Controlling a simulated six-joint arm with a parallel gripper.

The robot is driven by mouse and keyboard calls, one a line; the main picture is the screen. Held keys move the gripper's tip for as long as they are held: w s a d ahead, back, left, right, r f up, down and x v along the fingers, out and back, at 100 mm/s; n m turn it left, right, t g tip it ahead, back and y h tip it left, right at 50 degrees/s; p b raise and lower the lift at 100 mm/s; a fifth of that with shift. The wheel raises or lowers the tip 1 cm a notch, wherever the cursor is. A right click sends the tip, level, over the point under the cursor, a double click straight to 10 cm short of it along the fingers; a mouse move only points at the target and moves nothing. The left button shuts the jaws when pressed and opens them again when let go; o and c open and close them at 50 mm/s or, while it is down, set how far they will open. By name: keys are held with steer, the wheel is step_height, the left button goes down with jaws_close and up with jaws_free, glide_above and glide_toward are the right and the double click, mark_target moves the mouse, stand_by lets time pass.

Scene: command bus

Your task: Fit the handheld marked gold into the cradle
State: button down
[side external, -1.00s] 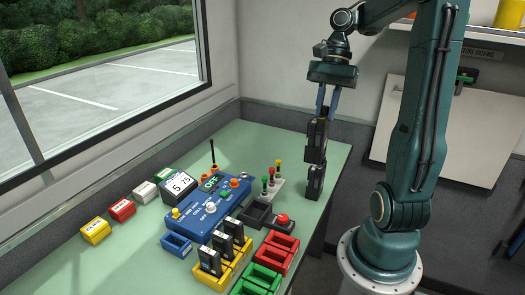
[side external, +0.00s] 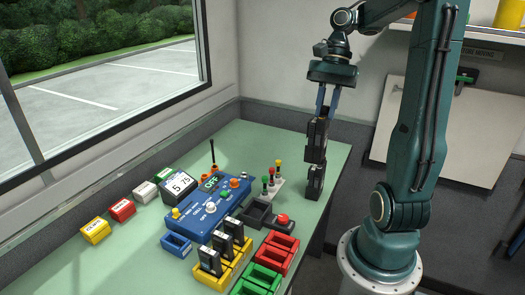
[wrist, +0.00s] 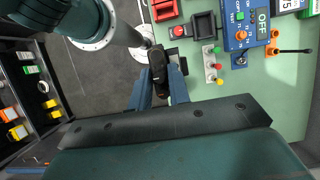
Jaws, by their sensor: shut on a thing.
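My gripper (side external: 323,112) is shut on a dark handheld (side external: 317,140), which hangs roughly upright below the fingers at the right side of the bench. In the wrist view the fingers (wrist: 157,80) hold the handheld's dark body (wrist: 158,62). An orange patch shows near its end, but I cannot tell whether it is a gold mark. The black open cradle (side external: 257,214) sits beside the blue console, lower left of the held handheld. It also shows in the wrist view (wrist: 205,25) and looks empty. The handheld is apart from it.
A blue console (side external: 207,206) fills the bench middle. A lamp stand (side external: 270,186) and a red button (side external: 282,219) flank the cradle. Yellow (side external: 229,272), red (side external: 276,252) and green (side external: 256,281) racks stand in front; dark handhelds stand in the yellow one.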

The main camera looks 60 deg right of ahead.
steer(key=w+a+f, duration=0.9)
steer(key=w+f, duration=0.2)
steer(key=w, duration=0.2)
stand_by(0.4)
steer(key=shift+f, duration=0.15)
steer(key=shift+f, duration=4.15)
stand_by(0.5)
steer(key=c, duration=0.9)
jaws_free()
